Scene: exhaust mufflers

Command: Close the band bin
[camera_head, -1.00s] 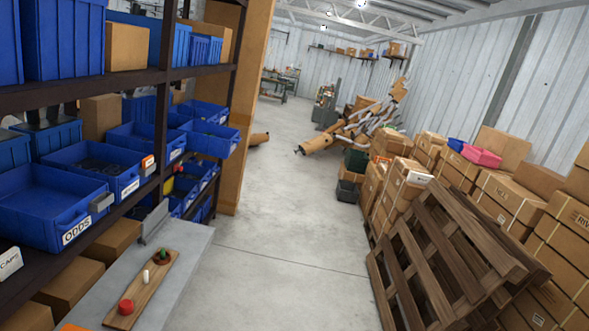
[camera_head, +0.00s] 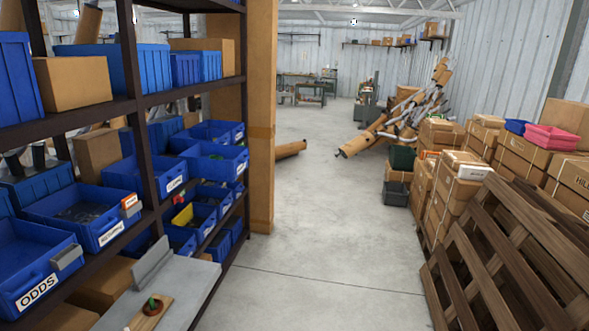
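Several open blue bins stand on the shelf rack at left. One blue bin (camera_head: 220,161) on the middle level sticks out past the shelf's front edge, near the tan post. Nearer blue bins include one labelled ODDS (camera_head: 36,268) and one with a small orange item on its corner (camera_head: 88,214). I cannot read "band" on any label, so I cannot tell which bin is the band bin. My gripper is not in view.
A grey tray (camera_head: 190,287) with a wooden board (camera_head: 150,312) juts out at the bottom left. The tan post (camera_head: 262,130) ends the rack. Wooden pallets (camera_head: 500,260) and stacked cartons (camera_head: 565,180) line the right. The concrete floor (camera_head: 330,230) between is clear.

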